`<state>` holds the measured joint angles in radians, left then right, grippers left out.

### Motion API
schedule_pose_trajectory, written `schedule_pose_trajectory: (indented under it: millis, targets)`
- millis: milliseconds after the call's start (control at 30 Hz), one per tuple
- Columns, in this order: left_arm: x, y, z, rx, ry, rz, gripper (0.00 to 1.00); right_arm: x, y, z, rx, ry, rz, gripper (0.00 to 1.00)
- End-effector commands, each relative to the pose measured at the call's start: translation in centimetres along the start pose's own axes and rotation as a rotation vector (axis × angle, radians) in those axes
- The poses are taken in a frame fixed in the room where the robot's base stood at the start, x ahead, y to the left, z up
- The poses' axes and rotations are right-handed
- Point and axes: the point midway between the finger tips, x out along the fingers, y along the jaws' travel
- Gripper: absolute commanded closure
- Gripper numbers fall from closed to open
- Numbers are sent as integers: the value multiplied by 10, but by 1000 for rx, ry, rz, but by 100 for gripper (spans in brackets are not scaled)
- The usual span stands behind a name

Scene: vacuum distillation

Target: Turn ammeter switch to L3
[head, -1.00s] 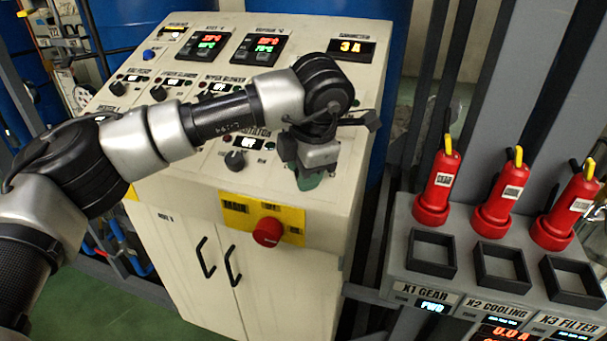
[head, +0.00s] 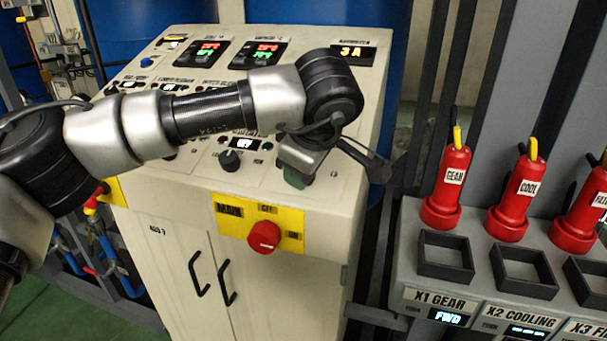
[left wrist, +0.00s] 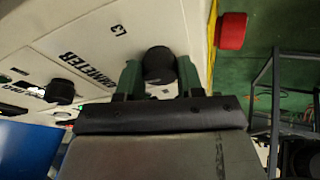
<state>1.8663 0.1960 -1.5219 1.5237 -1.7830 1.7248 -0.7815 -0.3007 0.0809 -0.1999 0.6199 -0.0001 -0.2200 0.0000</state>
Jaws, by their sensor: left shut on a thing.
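The ammeter switch is a black round knob (left wrist: 158,65) on the sloping cream panel, seen in the left wrist view beside the printed word AMMETER and an L3 mark (left wrist: 119,30). My left gripper (left wrist: 158,78) has its green fingers on both sides of the knob and is shut on it. In the head view my left gripper (head: 297,178) is at the lower right of the panel, tilted, and hides most of the knob. I cannot read which mark the knob points to. The ammeter display (head: 351,51) reads 3 A. My right gripper is not in view.
A red emergency knob (head: 264,236) on a yellow plate sits on the cabinet front just below. Another black knob (head: 230,160) is left of my gripper. Several red-handled plugs, including the gear one (head: 448,188), stand on a grey console (head: 395,270) at right.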

Motion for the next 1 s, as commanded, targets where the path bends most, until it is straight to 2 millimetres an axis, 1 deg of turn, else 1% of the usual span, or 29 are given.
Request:
schedule_pose_trajectory:
  millis: [33, 400, 700, 1000]
  targets:
    - [2, -1, 1, 44, 2, 14, 87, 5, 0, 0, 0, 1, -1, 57]
    - [1, -1, 1, 380, 15, 113, 87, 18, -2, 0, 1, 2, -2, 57]
    - [1, -1, 1, 647, 25, 191, 87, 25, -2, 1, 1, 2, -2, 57]
    - [0, 0, 0, 855, 33, 252, 87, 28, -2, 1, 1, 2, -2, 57]
